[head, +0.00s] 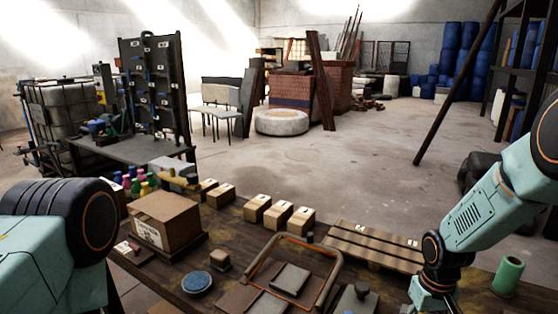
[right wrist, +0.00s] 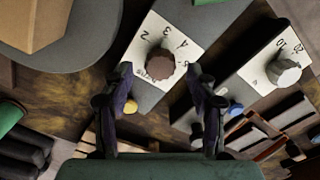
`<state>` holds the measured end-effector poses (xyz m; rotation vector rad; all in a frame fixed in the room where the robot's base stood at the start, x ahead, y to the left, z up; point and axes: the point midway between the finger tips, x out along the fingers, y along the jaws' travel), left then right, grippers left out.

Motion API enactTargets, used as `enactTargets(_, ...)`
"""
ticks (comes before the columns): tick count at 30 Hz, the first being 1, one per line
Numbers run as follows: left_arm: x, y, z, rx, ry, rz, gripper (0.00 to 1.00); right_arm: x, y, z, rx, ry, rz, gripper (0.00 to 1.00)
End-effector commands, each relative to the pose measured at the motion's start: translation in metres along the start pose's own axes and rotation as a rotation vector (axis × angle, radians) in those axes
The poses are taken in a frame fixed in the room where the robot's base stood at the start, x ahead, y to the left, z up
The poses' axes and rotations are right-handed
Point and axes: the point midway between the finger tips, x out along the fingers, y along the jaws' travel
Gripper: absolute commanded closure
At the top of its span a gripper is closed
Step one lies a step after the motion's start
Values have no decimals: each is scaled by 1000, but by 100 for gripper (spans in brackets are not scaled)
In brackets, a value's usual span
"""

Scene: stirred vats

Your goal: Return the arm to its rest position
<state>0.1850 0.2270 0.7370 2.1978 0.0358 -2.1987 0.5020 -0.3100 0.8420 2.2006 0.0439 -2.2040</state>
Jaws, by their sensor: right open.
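My right arm (head: 490,215) comes in from the right in the head view and bends down over the table's front right part. Its gripper is mostly cut off by the bottom edge there. In the right wrist view my right gripper (right wrist: 159,78) is open, its two dark fingers apart and nothing held. A brown round knob (right wrist: 160,62) on a white numbered dial plate (right wrist: 150,42) lies beyond the fingertips, in line with the gap between them; I cannot tell how far off. My left arm (head: 50,245) fills the lower left of the head view; its gripper is out of sight.
The wooden table (head: 235,235) holds a cardboard box (head: 165,222), small boxes (head: 277,217), a slatted board (head: 370,245), an orange-edged frame (head: 330,270) and a green cylinder (head: 508,275). A second dial with a pale knob (right wrist: 284,70) lies right of the gripper. The floor beyond is open.

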Motion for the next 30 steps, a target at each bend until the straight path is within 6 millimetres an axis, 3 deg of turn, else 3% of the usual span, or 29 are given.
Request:
enactTargets(6,0,0,0,0,0,0,23,21,0,0,-1,0,1,42)
enactTargets(22,-1,0,0,0,0,0,23,17,0,0,2,1,0,42)
enactTargets(30,0,0,0,0,0,0,23,-22,0,-2,-1,5,0,42)
